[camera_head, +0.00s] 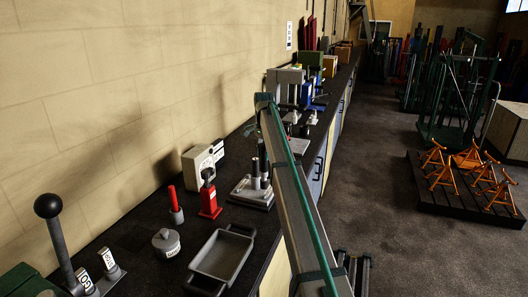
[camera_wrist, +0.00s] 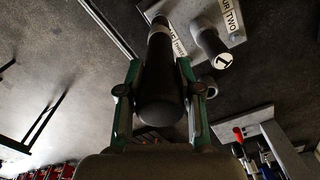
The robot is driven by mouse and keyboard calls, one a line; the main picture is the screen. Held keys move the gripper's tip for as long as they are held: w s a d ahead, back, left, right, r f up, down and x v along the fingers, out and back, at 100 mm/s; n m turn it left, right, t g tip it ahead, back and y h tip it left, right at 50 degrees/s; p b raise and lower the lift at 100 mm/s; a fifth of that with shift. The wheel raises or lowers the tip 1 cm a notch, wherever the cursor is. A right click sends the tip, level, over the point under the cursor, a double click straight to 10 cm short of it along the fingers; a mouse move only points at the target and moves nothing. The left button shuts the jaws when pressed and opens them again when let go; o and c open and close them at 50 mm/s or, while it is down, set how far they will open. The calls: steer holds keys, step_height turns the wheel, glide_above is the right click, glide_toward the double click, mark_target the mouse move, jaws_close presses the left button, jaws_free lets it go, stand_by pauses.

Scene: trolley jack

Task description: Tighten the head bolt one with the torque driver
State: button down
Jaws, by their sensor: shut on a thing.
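My gripper (camera_wrist: 159,68) shows in the wrist view, its two green fingers shut on a dark, round-ended cylindrical tool, which looks like the torque driver (camera_wrist: 161,100). The tool's far end reaches toward the top of the picture, and its tip is hard to make out. A grey plate (camera_wrist: 205,22) with white labels, one reading TWO, lies beyond at the upper right. A dark post (camera_wrist: 208,42) with a white end marked 1 stands beside the tool, apart from it. Whether the tool touches the plate cannot be told.
The dark bench in the head view holds a grey tray (camera_head: 222,256), a lidded pot (camera_head: 166,242), a red bottle jack (camera_head: 209,201) and a plate with two dark posts (camera_head: 252,190). A ball-topped lever (camera_head: 58,245) stands at left. Orange stands (camera_head: 470,158) sit on a platform at right.

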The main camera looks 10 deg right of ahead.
mark_target(264, 162)
steer(key=shift+f+b, duration=0.5)
steer(key=shift+f, duration=2.15)
steer(key=shift+s+f, duration=0.15)
steer(key=shift+f, duration=0.2)
stand_by(1.2)
steer(key=shift+r+p, duration=0.5)
steer(key=shift+r, duration=0.2)
steer(key=shift+r+p, duration=0.7)
steer(key=shift+r, duration=1.2)
